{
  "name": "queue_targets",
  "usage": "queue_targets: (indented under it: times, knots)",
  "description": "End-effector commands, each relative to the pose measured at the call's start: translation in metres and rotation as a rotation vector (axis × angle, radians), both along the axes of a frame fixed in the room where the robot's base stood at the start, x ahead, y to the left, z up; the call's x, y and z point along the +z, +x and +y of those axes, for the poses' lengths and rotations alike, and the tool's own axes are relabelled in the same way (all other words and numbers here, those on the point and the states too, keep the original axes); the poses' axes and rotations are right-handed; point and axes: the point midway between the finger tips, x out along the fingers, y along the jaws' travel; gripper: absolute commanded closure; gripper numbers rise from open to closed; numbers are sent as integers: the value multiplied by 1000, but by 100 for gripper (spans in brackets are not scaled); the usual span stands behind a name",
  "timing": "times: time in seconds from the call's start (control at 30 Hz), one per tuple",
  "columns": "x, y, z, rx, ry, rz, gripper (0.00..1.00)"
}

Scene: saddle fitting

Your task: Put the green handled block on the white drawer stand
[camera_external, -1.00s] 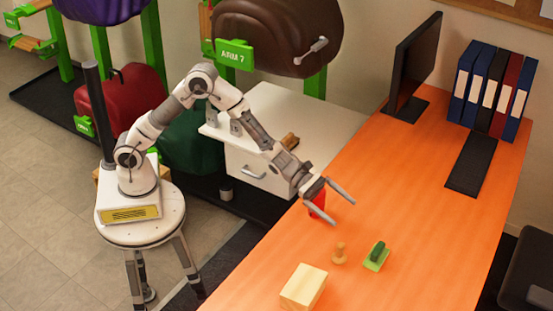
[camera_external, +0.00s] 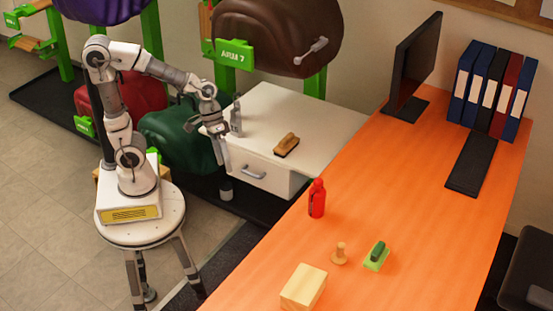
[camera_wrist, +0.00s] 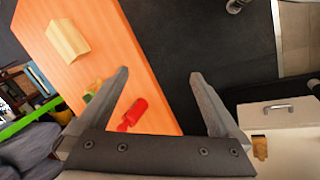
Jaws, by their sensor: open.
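The green handled block (camera_external: 376,257) lies on the orange desk, right of a small wooden knob-shaped piece (camera_external: 340,255). It has a light green base and a dark green handle. In the wrist view only a bit of green, partly hidden behind my left finger, shows near the red bottle. The white drawer stand (camera_external: 290,117) is left of the desk, its drawer shut. A brown-topped brush (camera_external: 286,145) and a grey bottle (camera_external: 236,117) are on it. My gripper (camera_wrist: 160,72) is open and empty, pointing down beside the stand's left front, well away from the block.
A red bottle (camera_external: 317,199) stands at the desk's left edge. A pale wooden block (camera_external: 304,287) sits at the desk's front. A monitor (camera_external: 412,65), keyboard (camera_external: 471,164) and several binders (camera_external: 490,90) are toward the back. Saddle racks stand behind my arm.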

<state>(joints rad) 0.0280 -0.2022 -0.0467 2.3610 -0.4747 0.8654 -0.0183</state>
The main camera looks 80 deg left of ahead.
Motion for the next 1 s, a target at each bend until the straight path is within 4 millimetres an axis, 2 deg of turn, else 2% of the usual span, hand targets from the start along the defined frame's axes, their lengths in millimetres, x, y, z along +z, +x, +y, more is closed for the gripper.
queue_targets:
  times: [0.03, 0.2, 0.3, 0.4, 0.87, 0.97, 1.0]
  knots:
    - [77, -19, 18, -26, 61, -291, 0]
    - [73, -50, 69, -100, 283, -358, 0]
    - [71, -61, 88, -121, 366, -376, 0]
    - [71, -66, 98, -132, 411, -385, 0]
    - [71, -67, 100, -133, 422, -385, 0]
    - [82, -66, 100, -133, 422, -388, 0]
    - [92, -66, 100, -133, 422, -390, 0]
